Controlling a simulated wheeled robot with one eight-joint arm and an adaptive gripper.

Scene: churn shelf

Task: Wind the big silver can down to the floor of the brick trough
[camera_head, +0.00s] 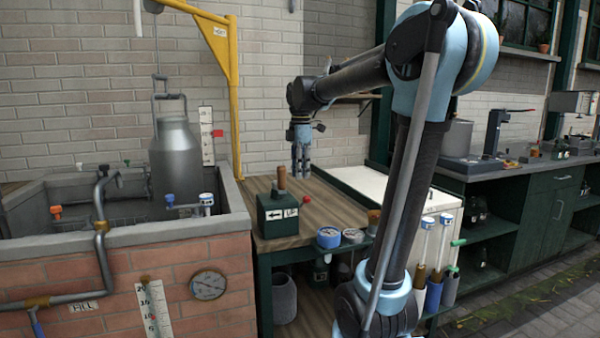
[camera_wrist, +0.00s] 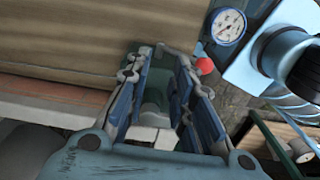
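The big silver can (camera_head: 176,155) hangs upright by its handle from a hook and line over the brick trough (camera_head: 225,235). Its lower end is inside the rim; its base is hidden. A dark green control box (camera_head: 278,215) with arrow labels, an upright wooden-handled lever (camera_head: 281,180) and a red knob (camera_head: 306,199) stands on the wooden bench. My gripper (camera_head: 301,172) points down above the bench, just right of and higher than the lever. In the wrist view, my gripper (camera_wrist: 160,62) is open, with the green box (camera_wrist: 157,90) showing between its fingers.
A yellow crane post (camera_head: 233,110) rises behind the trough. Pipes and valves line the trough's near rim. Small dials (camera_head: 328,236) sit at the bench's front edge. A white-topped chest (camera_head: 370,185) and a green counter stand to the right.

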